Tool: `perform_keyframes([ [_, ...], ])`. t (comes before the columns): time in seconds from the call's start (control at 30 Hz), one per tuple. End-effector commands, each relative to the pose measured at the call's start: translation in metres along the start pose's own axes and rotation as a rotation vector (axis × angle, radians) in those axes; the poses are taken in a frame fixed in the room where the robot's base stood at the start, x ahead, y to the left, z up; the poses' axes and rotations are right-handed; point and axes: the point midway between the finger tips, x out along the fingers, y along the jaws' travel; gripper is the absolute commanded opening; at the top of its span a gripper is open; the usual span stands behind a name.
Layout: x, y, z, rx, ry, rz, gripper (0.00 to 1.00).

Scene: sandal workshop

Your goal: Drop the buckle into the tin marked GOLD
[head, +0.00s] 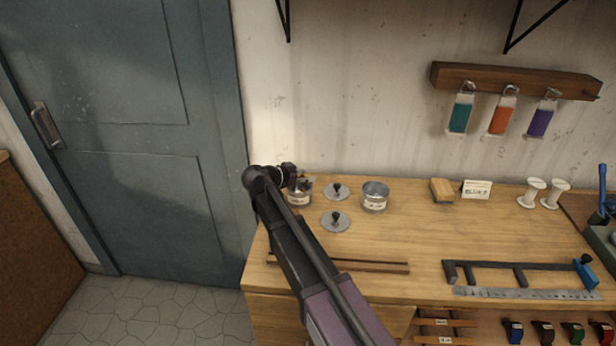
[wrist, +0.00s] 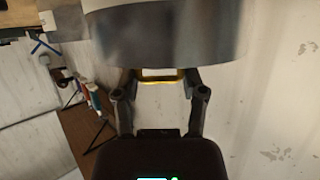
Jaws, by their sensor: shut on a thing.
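In the wrist view, my gripper (wrist: 160,78) is shut on the gold-coloured buckle (wrist: 160,75), which shows as a small frame between the fingertips. A metal tin (wrist: 165,38) fills the top of that view, close beyond the fingertips. In the head view, my wrist and gripper (head: 300,181) are at the left tin (head: 299,200), partly covering it. The right tin (head: 375,197) stands open on the bench, apart from my gripper. Both tins carry pale labels, too small to read. The buckle is hidden in the head view.
Two knobbed lids (head: 336,221) lie between the tins on the wooden bench (head: 420,234). A wooden block (head: 442,190), a small card (head: 477,189) and white spools (head: 532,193) stand to the right. A wooden strip (head: 365,267) and a ruler (head: 525,293) lie in front.

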Motion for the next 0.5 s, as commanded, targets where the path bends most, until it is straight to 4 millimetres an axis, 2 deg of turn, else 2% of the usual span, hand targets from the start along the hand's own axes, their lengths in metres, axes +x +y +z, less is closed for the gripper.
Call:
perform_keyframes([
  [0.47,0.0014,-0.0003,0.0045,0.000,0.000,-0.001,0.34],
  [0.5,0.0014,-0.0002,0.0046,0.000,0.000,-0.001,0.60],
])
